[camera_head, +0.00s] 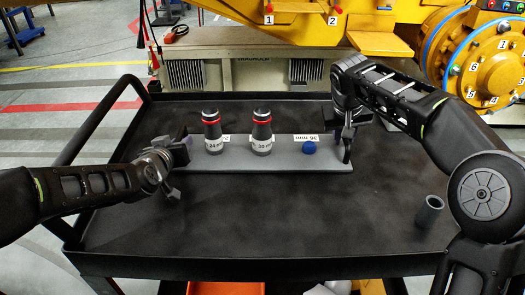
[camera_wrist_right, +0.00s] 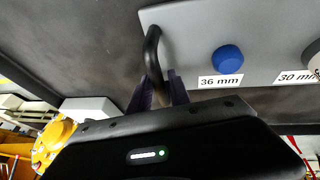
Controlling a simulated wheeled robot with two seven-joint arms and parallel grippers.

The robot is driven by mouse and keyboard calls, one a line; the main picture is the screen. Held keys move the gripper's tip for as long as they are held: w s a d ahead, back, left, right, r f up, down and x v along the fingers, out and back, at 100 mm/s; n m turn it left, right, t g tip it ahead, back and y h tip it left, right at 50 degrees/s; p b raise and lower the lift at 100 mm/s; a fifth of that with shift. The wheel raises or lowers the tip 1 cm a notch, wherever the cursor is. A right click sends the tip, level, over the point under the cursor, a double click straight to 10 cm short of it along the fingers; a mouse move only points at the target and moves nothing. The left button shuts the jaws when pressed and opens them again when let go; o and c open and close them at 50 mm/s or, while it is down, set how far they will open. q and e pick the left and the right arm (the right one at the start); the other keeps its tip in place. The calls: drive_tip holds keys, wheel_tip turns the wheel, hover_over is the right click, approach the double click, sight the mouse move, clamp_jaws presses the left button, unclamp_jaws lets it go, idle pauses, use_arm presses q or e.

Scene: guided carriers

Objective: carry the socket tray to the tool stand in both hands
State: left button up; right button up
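The socket tray (camera_head: 310,168) is a long grey plate lying on the black cart top. It bears two dark sockets with red rings, the 24 mm socket (camera_head: 212,131) and the 30 mm socket (camera_head: 262,132). A bare blue peg (camera_head: 309,147) stands at the 36 mm label, also seen in the right wrist view (camera_wrist_right: 228,59). My left gripper (camera_head: 183,150) is at the tray's left end; its fingers are unclear. My right gripper (camera_head: 347,140) is at the right end, its fingers on either side of the black handle (camera_wrist_right: 152,50). I cannot tell whether they press on it.
A loose grey socket (camera_head: 429,211) stands on the cart (camera_head: 270,225) at the right. The cart has a raised rim and a handle rail (camera_head: 100,130) at the left. A yellow machine with a numbered flange (camera_head: 487,65) stands behind. The cart top before the tray is clear.

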use_arm(q)
clamp_jaws()
use_arm(e)
clamp_jaws()
use_arm(q)
drive_tip(key=shift+d, duration=0.1)
use_arm(e)
drive_tip(key=shift+a, duration=0.1)
idle(0.5)
